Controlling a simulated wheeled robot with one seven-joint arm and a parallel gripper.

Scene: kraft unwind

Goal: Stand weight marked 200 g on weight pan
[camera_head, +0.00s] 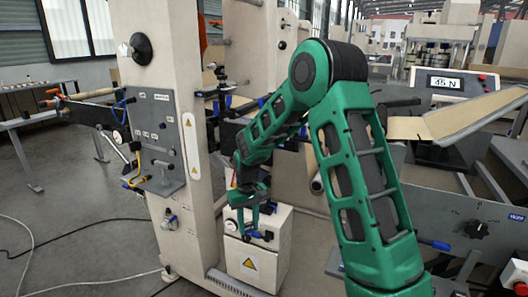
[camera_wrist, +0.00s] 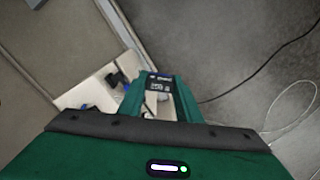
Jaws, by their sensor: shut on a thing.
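My gripper (camera_head: 254,218) hangs at the end of my green arm in the head view, in front of the top of a cream cabinet. In the wrist view my gripper (camera_wrist: 158,95) is shut on a small dark block (camera_wrist: 158,83) with pale marks on its face. The marks are too small to read, so I cannot tell whether they say 200 g. The block sits between the two green fingers. I cannot make out the weight pan in either view.
The cream cabinet (camera_head: 258,252) with a yellow warning triangle stands below my gripper. A cream machine column (camera_head: 165,60) with a grey control panel (camera_head: 160,138) rises to the left. A display (camera_head: 443,83) reads 45 N. Cables (camera_head: 70,222) lie on the open grey floor.

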